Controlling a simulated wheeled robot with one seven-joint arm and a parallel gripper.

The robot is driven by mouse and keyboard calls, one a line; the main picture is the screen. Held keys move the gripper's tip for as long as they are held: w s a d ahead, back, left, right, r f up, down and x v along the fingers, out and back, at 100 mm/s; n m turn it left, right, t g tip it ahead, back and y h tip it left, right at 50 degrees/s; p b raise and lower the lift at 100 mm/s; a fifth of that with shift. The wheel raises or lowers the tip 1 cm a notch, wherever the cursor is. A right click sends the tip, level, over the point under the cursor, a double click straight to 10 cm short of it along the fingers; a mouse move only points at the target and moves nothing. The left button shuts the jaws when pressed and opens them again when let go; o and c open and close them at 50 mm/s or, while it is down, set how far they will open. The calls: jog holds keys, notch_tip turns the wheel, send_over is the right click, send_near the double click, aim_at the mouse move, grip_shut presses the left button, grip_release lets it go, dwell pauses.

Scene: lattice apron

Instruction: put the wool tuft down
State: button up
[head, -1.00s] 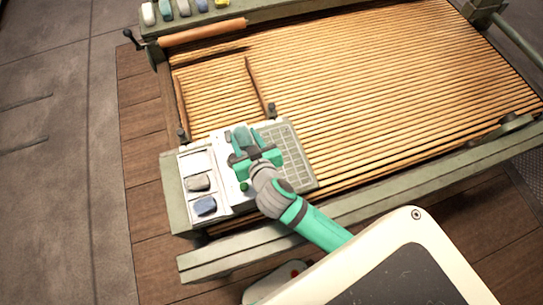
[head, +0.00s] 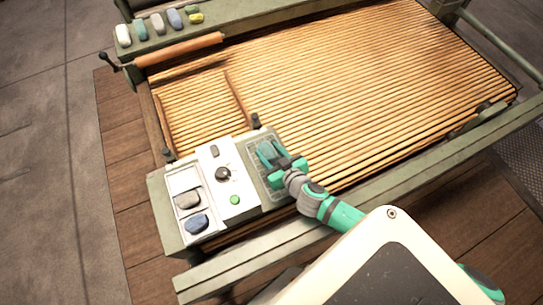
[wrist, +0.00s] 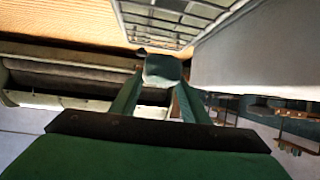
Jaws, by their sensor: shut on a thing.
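My gripper (head: 270,155) is over the grey grid plate (head: 256,147) at the right side of the control panel. In the wrist view, its two green fingers are shut on a dark grey-green wool tuft (wrist: 162,68). The grid plate (wrist: 165,22) shows beyond the tuft at the top of that view. I cannot tell whether the tuft touches the plate. In the head view my gripper mostly hides the tuft.
A white panel (head: 213,181) has a black knob (head: 222,173) and a green button (head: 235,199). Several tufts lie on the back rail (head: 215,30). The slatted apron (head: 350,80) is clear.

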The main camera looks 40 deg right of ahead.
aim_at(271, 157)
jog(key=shift+s+d+f, duration=0.1)
jog(key=shift+d+f, duration=0.2)
jog(key=shift+f, duration=0.1)
notch_tip(271, 157, down, 3)
jog(key=shift+f, duration=0.15)
jog(key=o, duration=1)
jog(key=shift+v, duration=3.8)
jog(key=shift+d, duration=0.1)
